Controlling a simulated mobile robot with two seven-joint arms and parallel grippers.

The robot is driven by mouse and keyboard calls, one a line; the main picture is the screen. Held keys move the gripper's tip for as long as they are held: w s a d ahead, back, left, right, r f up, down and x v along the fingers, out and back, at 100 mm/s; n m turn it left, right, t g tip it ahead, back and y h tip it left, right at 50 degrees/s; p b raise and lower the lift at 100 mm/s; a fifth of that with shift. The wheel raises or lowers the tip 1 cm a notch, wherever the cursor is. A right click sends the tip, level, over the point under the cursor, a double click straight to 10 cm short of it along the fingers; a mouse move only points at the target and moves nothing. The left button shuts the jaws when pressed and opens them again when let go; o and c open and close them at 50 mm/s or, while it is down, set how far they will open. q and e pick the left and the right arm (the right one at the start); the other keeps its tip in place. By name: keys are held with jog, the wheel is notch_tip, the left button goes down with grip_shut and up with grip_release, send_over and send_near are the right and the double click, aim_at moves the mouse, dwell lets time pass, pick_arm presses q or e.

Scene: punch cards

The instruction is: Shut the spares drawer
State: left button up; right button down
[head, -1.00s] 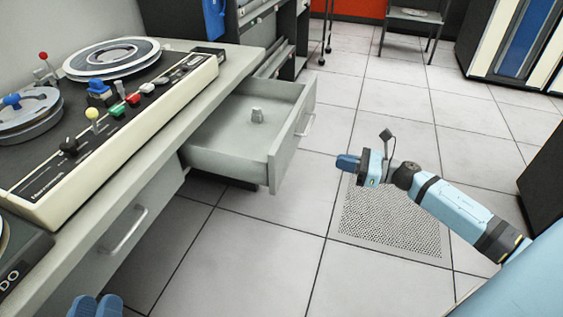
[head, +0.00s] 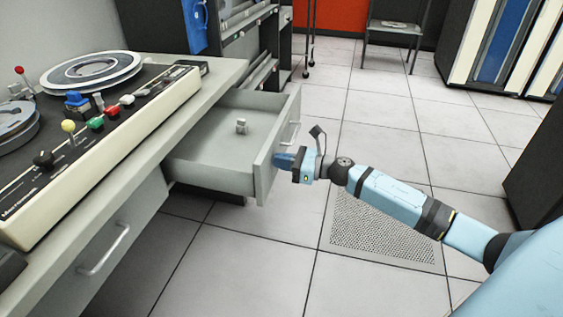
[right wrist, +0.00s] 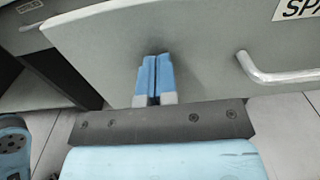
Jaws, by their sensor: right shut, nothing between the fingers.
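The grey spares drawer (head: 214,164) stands open, pulled out from under the console desk in the head view, with a small grey metal piece (head: 241,126) inside. Its front panel (head: 270,160) faces right and carries a metal handle (head: 292,134). My right gripper (head: 279,161) is shut and empty, its blue fingertips at the outer face of the front panel, on the near side of the handle. In the right wrist view the shut fingers (right wrist: 153,72) meet or nearly meet the panel (right wrist: 195,45), left of the handle (right wrist: 275,72) and a partly cut-off label (right wrist: 296,9). My left gripper is out of view.
The desk (head: 150,130) with its tape console runs along the left. A second, shut drawer (head: 110,235) with a handle is nearer me. Tiled floor right of the open drawer is clear, with a perforated tile (head: 380,235) under my right arm. Dark shelving (head: 262,50) stands behind.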

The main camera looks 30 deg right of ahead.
dwell(0.3)
